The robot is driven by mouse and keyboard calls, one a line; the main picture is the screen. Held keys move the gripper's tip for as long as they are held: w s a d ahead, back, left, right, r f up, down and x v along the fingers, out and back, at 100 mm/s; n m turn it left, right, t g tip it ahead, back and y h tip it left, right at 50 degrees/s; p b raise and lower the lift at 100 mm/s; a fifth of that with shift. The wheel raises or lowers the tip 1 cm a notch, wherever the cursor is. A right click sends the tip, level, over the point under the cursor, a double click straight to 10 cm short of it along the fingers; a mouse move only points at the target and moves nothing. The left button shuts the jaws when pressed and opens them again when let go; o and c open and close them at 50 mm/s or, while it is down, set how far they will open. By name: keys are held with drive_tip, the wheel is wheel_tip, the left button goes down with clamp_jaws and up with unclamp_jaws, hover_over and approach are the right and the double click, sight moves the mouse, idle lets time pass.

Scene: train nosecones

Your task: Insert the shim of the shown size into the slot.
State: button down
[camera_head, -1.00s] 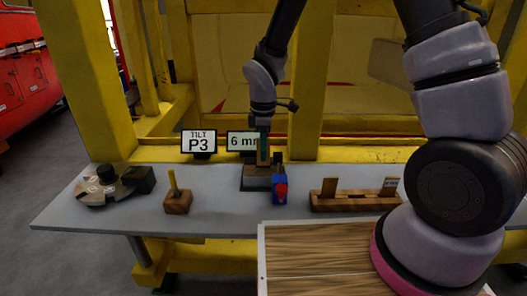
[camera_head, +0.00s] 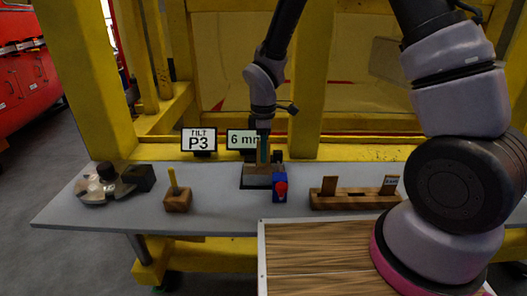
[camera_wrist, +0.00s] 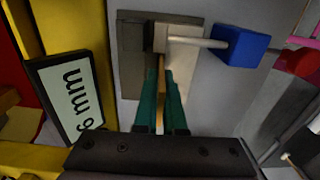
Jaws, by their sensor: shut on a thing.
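My gripper (camera_head: 263,150) points down at the slot fixture (camera_head: 252,183), a low grey and beige block on the table. In the wrist view its green fingers (camera_wrist: 162,100) are close together on a thin wooden shim (camera_wrist: 161,68). Only a narrow edge of the shim shows. It lines up with the gap between the fixture's dark plate (camera_wrist: 131,70) and beige plate (camera_wrist: 186,75). I cannot tell how deep it sits in the slot. The size display (camera_head: 241,140) reads 6 mm and also shows in the wrist view (camera_wrist: 73,95).
A blue clamp body with a red knob (camera_head: 280,188) stands against the fixture's right side. A wooden rack (camera_head: 352,202) holds two upright shims, with an empty slot between them. Left are a TILT P3 sign (camera_head: 199,140), a wooden block with peg (camera_head: 177,201) and a metal dial (camera_head: 100,187).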

drive_tip(key=shift+f, duration=0.75)
drive_tip(key=c, duration=0.9)
unclamp_jaws()
wheel_tip(320, 180, up, 11)
drive_tip(key=shift+f, duration=0.1)
